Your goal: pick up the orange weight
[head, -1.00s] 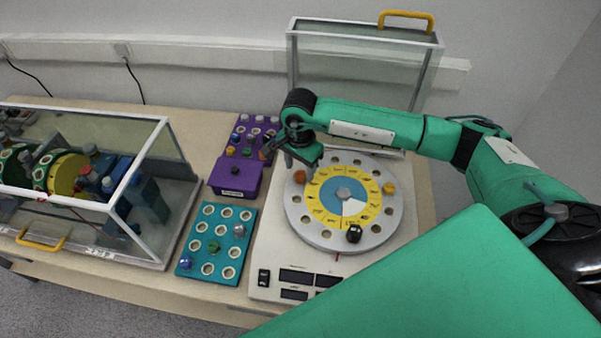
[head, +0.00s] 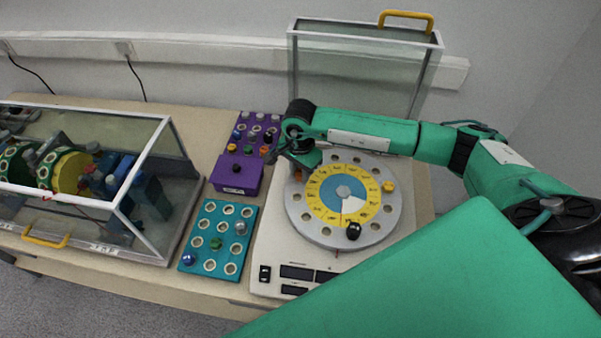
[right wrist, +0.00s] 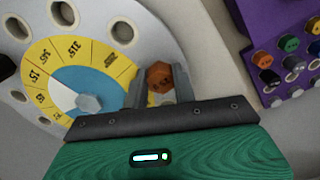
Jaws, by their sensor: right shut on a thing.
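An orange hexagonal-topped weight (right wrist: 159,75) sits between the two fingers of my right gripper (right wrist: 160,90) in the right wrist view. In the head view this weight (head: 298,175) shows as a small orange spot at the left rim of the round grey disc (head: 315,236). My right gripper (head: 300,165) is over that rim, pointing down, shut on the weight. Whether the weight is clear of its hole cannot be told. A second orange-yellow weight (head: 388,187) stands at the disc's right side. My left gripper is not in view.
A black knob (head: 353,231) stands at the disc's front. A purple rack (head: 258,126) with several coloured weights, a purple box (head: 235,174) and a teal rack (head: 207,229) stand left. A glass-sided case (head: 150,250) stands farther left; a clear cover (head: 310,65) rises behind the disc.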

